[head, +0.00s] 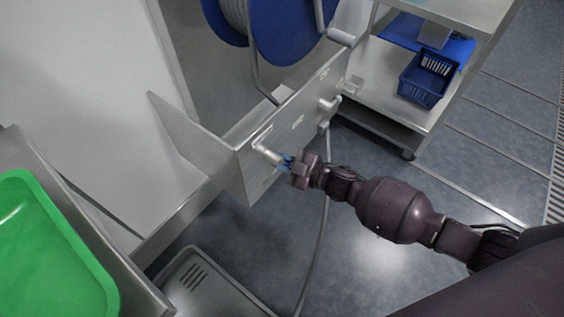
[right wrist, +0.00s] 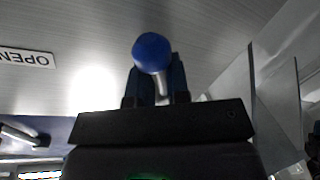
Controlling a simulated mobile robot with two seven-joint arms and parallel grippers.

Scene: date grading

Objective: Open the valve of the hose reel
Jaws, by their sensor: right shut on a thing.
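The hose reel (head: 288,35) has blue discs and sits behind a grey metal panel (head: 247,188). A pale valve lever (head: 266,153) sticks out from the panel's near end. Its blue ball knob (right wrist: 152,52) shows in the right wrist view between the fingers of my right gripper (right wrist: 156,88). In the head view my right gripper (head: 288,162) is at the lever's end, shut on it, and hides most of the knob. An OPEN label (right wrist: 27,57) is upside down on the panel in the right wrist view. My left gripper is not in view.
A green tray (head: 112,272) lies on a steel table at the left. A steel shelf with a blue basket (head: 428,78) stands at the back right. A grey hose (head: 324,215) hangs below the panel to the floor. Open floor lies at the right.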

